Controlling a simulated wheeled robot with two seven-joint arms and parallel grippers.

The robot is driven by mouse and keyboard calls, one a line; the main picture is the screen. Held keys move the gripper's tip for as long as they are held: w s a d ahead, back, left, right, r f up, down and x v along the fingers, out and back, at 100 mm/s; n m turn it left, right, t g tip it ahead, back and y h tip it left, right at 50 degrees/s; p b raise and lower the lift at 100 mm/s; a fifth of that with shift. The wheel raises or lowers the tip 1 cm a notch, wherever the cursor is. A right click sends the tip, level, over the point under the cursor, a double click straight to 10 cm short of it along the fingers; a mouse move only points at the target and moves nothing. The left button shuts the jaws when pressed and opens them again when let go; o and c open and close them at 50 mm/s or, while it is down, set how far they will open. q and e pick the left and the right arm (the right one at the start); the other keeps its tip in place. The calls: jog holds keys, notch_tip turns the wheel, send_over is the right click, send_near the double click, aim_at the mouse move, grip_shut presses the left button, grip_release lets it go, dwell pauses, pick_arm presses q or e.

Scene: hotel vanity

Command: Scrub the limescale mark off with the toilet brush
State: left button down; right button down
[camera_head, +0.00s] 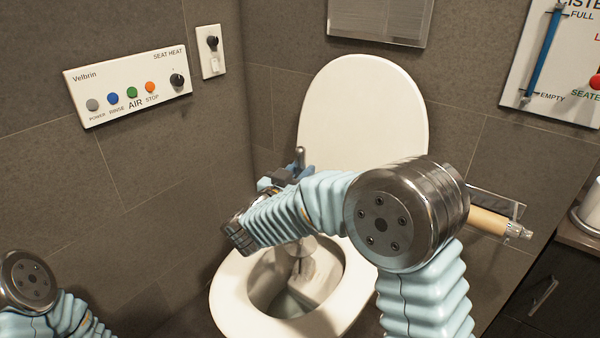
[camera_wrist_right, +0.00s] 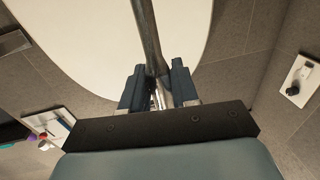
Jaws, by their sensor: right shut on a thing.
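My right gripper (camera_head: 284,178) is shut on the metal handle of the toilet brush (camera_head: 300,156), above the toilet bowl (camera_head: 230,292). The handle's top end sticks up above the fingers. In the right wrist view the brush handle (camera_wrist_right: 147,32) runs between the two dark blue fingers of the right gripper (camera_wrist_right: 160,85). The lower brush reaches down into the open bowl, partly hidden by my right arm; whether it touches the bowl wall I cannot tell. I cannot clearly make out the limescale mark. My left gripper is out of view.
The white toilet lid (camera_head: 362,105) stands raised against the wall. A control panel (camera_head: 128,83) is on the left wall. A paper roll holder (camera_head: 488,221) is right of the toilet, near a dark cabinet (camera_head: 545,285). A cistern panel (camera_head: 560,62) hangs upper right.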

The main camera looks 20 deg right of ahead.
jog(key=shift+f+b, duration=0.4)
jog(key=shift+f, duration=0.35)
dwell(0.3)
jog(key=shift+s+d, duration=2.35)
jog(key=shift+s, duration=0.6)
jog(key=shift+w+a+f+p, duration=0.1)
jog(key=shift+w+a+p, duration=0.3)
jog(key=shift+w+a, duration=0.5)
jog(key=shift+w+a+r+p, duration=0.1)
jog(key=shift+w+a+p, duration=0.3)
jog(key=shift+w+a, duration=0.45)
jog(key=shift+w+a+f+p, duration=0.1)
jog(key=shift+w+a+p, duration=0.4)
jog(key=shift+w, duration=0.7)
jog(key=shift+a, duration=0.1)
